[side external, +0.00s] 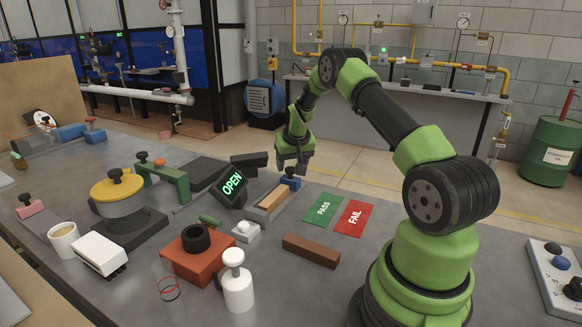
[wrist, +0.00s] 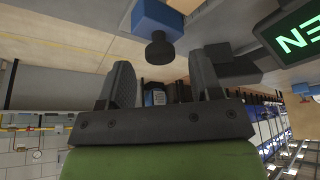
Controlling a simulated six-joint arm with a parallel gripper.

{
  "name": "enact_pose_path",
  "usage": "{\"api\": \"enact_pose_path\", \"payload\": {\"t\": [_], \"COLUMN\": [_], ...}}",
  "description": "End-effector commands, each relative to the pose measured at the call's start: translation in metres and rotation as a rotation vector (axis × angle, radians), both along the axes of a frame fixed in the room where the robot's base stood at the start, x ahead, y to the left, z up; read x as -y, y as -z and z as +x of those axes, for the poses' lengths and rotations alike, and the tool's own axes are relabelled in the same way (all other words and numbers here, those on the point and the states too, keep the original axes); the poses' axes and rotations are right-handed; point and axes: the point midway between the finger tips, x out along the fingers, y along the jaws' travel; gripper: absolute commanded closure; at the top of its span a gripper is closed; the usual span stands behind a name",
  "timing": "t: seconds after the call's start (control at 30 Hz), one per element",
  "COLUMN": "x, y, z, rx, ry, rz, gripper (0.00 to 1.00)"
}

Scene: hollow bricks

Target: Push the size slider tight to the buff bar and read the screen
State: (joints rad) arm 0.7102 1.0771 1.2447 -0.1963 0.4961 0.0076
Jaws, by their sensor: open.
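The size slider is a blue block with a dark round knob (side external: 290,182), at the far end of the grey channel. It also shows at the top of the wrist view (wrist: 156,18). The buff bar (side external: 272,198) lies in the channel on the near side of the slider. I cannot tell whether they touch. The screen (side external: 232,183) reads OPEN in green; part of it shows upside down in the wrist view (wrist: 298,38). My gripper (side external: 292,168) is open and empty, just above and behind the slider knob, its fingers apart from it.
Green PASS (side external: 323,208) and red FAIL (side external: 354,217) mats lie right of the channel. A brown bar (side external: 311,250), a white button box (side external: 246,232) and a red block with a black ring (side external: 192,258) stand nearer. A dark block (side external: 250,160) sits behind the screen.

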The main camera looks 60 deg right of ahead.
Motion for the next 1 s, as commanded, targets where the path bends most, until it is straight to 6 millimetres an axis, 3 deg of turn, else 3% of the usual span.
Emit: {"api": "enact_pose_path", "payload": {"t": [0.2, 0.5, 0.77, 1.0], "x": [0.005, 0.005, 0.005, -0.004], "y": [0.016, 0.017, 0.017, 0.017], "z": [0.005, 0.005, 0.005, 0.005], "rx": [0.000, 0.000, 0.000, -0.002], "ry": [0.000, 0.000, 0.000, -0.001], "rz": [0.000, 0.000, 0.000, 0.002], "gripper": [0.41, 0.41, 1.00, 1.00]}}
